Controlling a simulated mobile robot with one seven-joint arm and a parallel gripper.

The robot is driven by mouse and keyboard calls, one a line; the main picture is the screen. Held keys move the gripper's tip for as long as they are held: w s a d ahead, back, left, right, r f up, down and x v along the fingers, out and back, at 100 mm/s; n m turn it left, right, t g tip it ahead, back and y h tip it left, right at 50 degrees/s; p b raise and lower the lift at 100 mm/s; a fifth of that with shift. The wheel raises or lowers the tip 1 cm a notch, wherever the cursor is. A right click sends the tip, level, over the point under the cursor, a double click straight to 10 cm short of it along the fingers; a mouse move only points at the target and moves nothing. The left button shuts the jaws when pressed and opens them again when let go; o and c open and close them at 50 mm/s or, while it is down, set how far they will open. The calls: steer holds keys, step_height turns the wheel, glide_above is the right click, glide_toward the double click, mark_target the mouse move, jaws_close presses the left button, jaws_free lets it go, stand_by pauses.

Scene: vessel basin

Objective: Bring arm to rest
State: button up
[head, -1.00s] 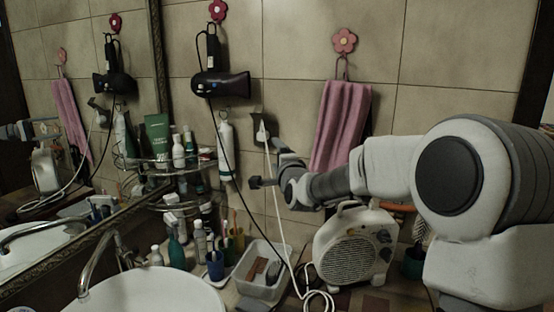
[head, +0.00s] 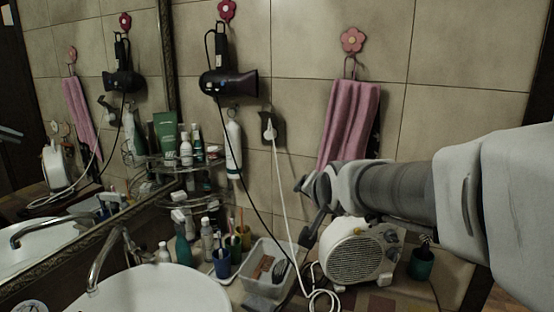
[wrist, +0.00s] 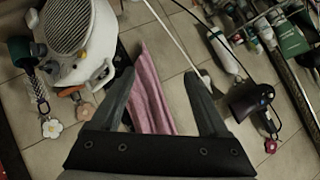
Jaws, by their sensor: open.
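My gripper (head: 311,215) is at the end of my arm, which reaches in from the right in the head view. It is above and left of the white fan heater (head: 357,254) and in front of the tiled wall. In the wrist view my gripper (wrist: 158,82) shows two dark fingers spread apart with nothing held between them. The pink towel (wrist: 150,95) shows behind the gap between the fingers, apart from them. In the head view the towel (head: 349,120) hangs on the wall above my arm.
A black hair dryer (head: 229,82) and a white cord (head: 283,185) hang on the wall to the left. A plastic bin (head: 266,286), cups, bottles and the basin (head: 150,291) crowd the counter. A green cup (head: 421,263) stands right of the heater.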

steer(key=s+d+f+n+g, duration=0.2)
steer(key=s, duration=0.6)
steer(key=s+d+f+n+g, duration=0.2)
steer(key=s, duration=0.7)
steer(key=s+d+f+n+g+h, duration=0.1)
steer(key=s+d+f+n+g, duration=0.1)
steer(key=s, duration=0.7)
steer(key=shift+d+f, duration=0.25)
steer(key=shift+f, duration=0.25)
steer(key=shift+w, duration=0.1)
